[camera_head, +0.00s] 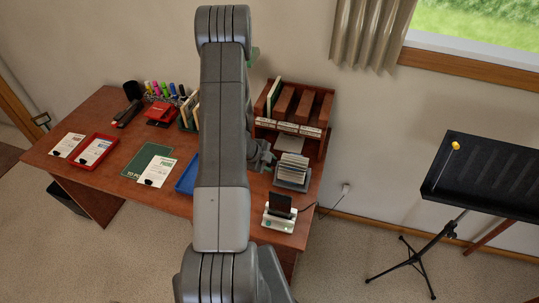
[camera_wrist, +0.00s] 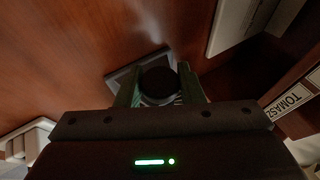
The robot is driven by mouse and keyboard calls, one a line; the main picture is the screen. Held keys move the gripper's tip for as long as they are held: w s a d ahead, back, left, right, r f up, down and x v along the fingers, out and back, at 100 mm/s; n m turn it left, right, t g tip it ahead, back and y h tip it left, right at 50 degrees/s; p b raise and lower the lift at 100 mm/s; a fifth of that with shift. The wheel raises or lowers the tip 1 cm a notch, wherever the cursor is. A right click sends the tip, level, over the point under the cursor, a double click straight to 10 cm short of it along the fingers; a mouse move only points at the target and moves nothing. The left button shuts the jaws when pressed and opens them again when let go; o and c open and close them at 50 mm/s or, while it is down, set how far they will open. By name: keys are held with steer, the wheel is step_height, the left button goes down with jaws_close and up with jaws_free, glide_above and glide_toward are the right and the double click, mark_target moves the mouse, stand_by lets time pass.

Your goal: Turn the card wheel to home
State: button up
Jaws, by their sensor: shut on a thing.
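The card wheel (camera_head: 292,170) stands on the desk below the wooden shelf, a grey base with a fan of white cards. In the head view my gripper (camera_head: 266,158) is at its left side, partly hidden behind my arm. In the wrist view a round black knob (camera_wrist: 158,82) sits between the two fingers of my gripper (camera_wrist: 157,92), which is shut on it. A grey base (camera_wrist: 122,78) shows around the knob, with some striped edges below it. Most of the cards are hidden in the wrist view, and I cannot read which card is up.
The wooden shelf (camera_head: 300,103) with name labels stands close behind. A white device with a dark screen (camera_head: 279,210) stands at the desk's front right. A blue tray (camera_head: 186,178), a green mat (camera_head: 140,163) and a red tray (camera_head: 95,150) lie left. A music stand (camera_head: 480,175) is at right.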

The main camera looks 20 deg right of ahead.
steer(key=shift+n+g+y+p, duration=0.3)
steer(key=shift+g+y+p, duration=0.4)
steer(key=shift+g+p, duration=0.2)
steer(key=shift+n+g+y, duration=0.3)
steer(key=shift+g+y, duration=0.6)
steer(key=shift+g, duration=0.2)
steer(key=o, duration=0.9)
steer(key=b+v, duration=0.2)
steer(key=v, duration=1.2)
steer(key=shift+w+f, duration=0.1)
steer(key=shift+w, duration=0.05)
steer(key=shift+d+f, duration=0.1)
